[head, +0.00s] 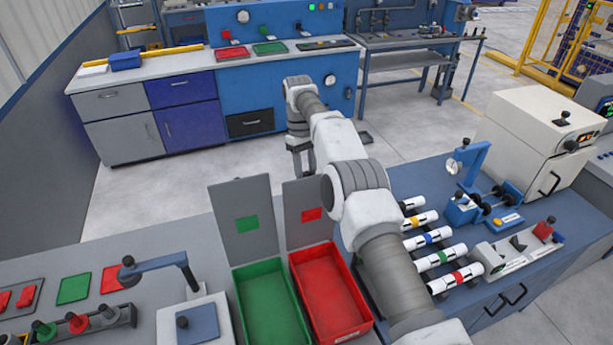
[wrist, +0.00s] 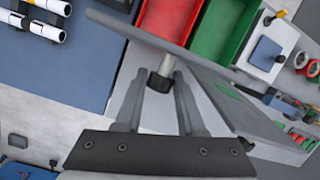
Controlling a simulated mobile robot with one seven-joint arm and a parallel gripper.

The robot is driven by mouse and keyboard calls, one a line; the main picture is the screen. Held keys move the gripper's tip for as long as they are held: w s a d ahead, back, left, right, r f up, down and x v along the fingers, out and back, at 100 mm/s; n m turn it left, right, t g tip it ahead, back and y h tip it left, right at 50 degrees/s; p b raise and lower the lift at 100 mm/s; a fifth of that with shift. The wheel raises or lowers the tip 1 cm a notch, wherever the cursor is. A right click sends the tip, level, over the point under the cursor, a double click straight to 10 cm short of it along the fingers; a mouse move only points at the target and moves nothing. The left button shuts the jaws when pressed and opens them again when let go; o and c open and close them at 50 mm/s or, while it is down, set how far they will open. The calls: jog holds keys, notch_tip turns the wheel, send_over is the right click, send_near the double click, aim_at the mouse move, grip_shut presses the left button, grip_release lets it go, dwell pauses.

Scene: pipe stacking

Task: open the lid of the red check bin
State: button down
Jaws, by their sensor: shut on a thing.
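The red check bin (head: 328,300) stands on the near counter. Its grey lid (head: 308,235), with a red square on it, stands raised at the bin's back edge, and the red inside is in plain view. In the wrist view the red bin (wrist: 167,18) shows beyond the lid's tilted grey panel (wrist: 150,38). A post with a dark knob (wrist: 159,82) sticks out from that lid. My gripper (wrist: 158,92) is shut on this handle. In the head view my gripper (head: 301,165) is just above the lid's top edge, and the handle is hidden.
The green bin (head: 262,310) is beside it on the left, its lid (head: 243,205) also raised. Banded white pipes (head: 432,240) lie on the right, beyond my arm. A lever device (head: 160,264) stands left. Open floor (head: 400,150) lies behind the counter.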

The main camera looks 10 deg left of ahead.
jog(key=shift+w+d+f, duration=0.1)
jog(key=shift+w, duration=0.05)
jog(key=c, duration=0.6)
grip_release()
